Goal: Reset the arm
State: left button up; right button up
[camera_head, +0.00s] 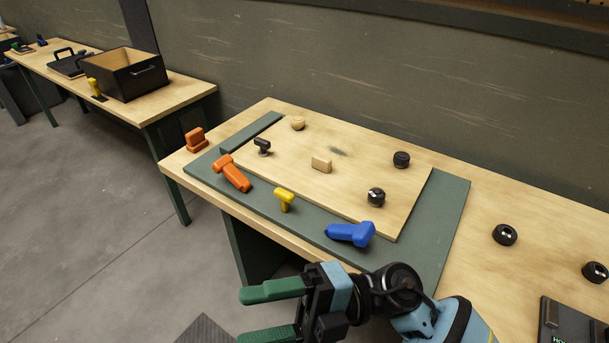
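My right arm (440,318) comes in from the lower right, in front of the near workbench. My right gripper (262,314) points left, with its two green fingers spread apart and nothing between them. It is over the floor side of the bench, in front of the green mat's near edge. My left arm and gripper are not in view.
The bench has a green mat (450,215) and a wooden board (350,165). Around the gripper's side lie a blue tool (352,234), a yellow tool (285,198) and an orange tool (233,173). Black knobs (505,235) stand rightward. Floor at left is clear.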

jog(key=w+d+f+m+t+h, duration=0.5)
jog(key=d+f+m+t, duration=0.25)
jog(key=m+t, duration=0.55)
jog(key=w+d+f+m+t+h, duration=0.55)
jog(key=f+m+t, duration=0.25)
jog(key=m+t, duration=0.5)
jog(key=s+d+f+m+g+h, duration=0.3)
jog(key=s+d+f+m+g, duration=0.1)
jog(key=s+f, duration=0.5)
jog(key=s+d+f+m+g+h, duration=0.4)
jog(key=s+d+f+g, duration=0.2)
jog(key=f, duration=0.7)
jog(key=s+d, duration=0.2)
jog(key=shift+s+d+m+g, duration=0.2)
jog(key=shift+s+m+g, duration=0.1)
jog(key=shift+s+m, duration=0.1)
